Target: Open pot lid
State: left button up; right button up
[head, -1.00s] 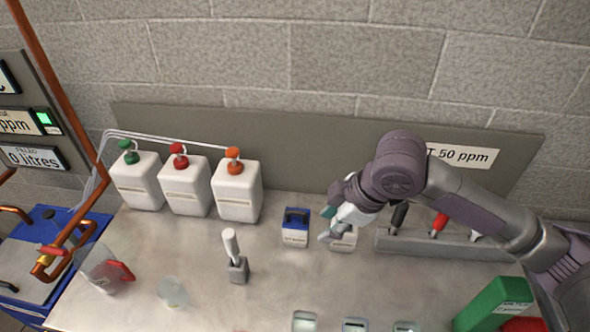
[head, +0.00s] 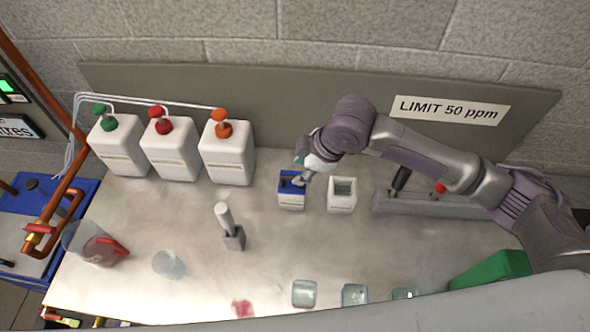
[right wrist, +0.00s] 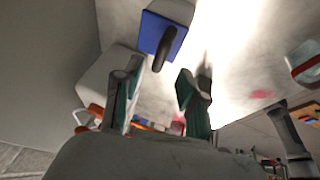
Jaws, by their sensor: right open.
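A small white pot (head: 291,203) with a blue lid (head: 287,188) stands on the metal bench in the head view. The lid is on the pot. In the right wrist view the blue lid (right wrist: 176,38) with its dark curved handle (right wrist: 163,50) is just beyond my fingertips. I cannot tell whether a finger touches the handle. My left gripper is not in view.
A similar pot (head: 341,196), open at the top, stands just right. White bottles with green, red and orange caps (head: 228,160) stand at the back left. A grey rack (head: 420,205) is at the right. Glass dishes (head: 304,294) line the front edge.

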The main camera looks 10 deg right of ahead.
aim_at(293, 177)
jog(key=shift+x, duration=2.1)
jog(key=shift+c, duration=0.3)
grip_shut()
